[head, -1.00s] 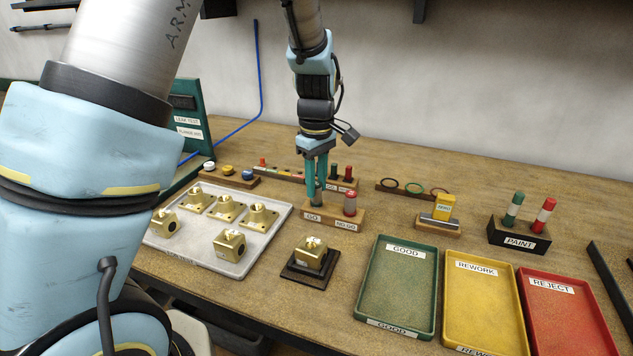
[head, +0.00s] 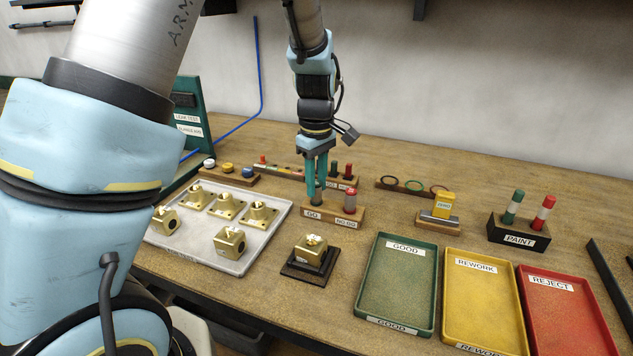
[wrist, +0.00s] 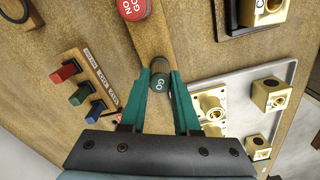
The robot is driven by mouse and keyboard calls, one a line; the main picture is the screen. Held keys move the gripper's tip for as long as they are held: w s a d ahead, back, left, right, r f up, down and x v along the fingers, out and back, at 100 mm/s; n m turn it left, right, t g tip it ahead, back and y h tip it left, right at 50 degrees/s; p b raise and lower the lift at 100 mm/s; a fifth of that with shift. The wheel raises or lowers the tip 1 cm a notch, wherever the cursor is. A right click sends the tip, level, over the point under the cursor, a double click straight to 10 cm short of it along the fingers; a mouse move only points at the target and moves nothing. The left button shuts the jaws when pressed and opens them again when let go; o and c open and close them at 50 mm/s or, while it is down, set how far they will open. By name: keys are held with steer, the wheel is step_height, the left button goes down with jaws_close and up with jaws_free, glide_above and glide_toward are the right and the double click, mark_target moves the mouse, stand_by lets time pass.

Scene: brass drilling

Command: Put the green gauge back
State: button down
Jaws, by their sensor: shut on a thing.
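The green gauge shows its green GO cap (wrist: 160,84) between my finger tips in the wrist view. In the head view its grey lower part (head: 316,197) shows at the GO end of the wooden gauge stand (head: 333,214). It looks upright in or just over its place there; the fingers hide how deep it sits. My gripper (head: 316,187) points down and is shut on the gauge. The red NO GO gauge (head: 350,200) stands beside it in the same stand, and its red cap (wrist: 132,8) shows in the wrist view.
A grey tray (head: 185,245) of brass parts lies left, and a brass part (head: 311,250) sits on a dark block in front. Green (head: 400,290), yellow (head: 485,310) and red (head: 570,320) trays are at right. A rack of small coloured plugs (wrist: 82,85) stands close behind the stand.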

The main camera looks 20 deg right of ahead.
steer(key=shift+c, duration=0.8)
jaws_free()
steer(key=shift+r, duration=0.15)
steer(key=shift+r+p, duration=3.15)
steer(key=shift+r, duration=0.25)
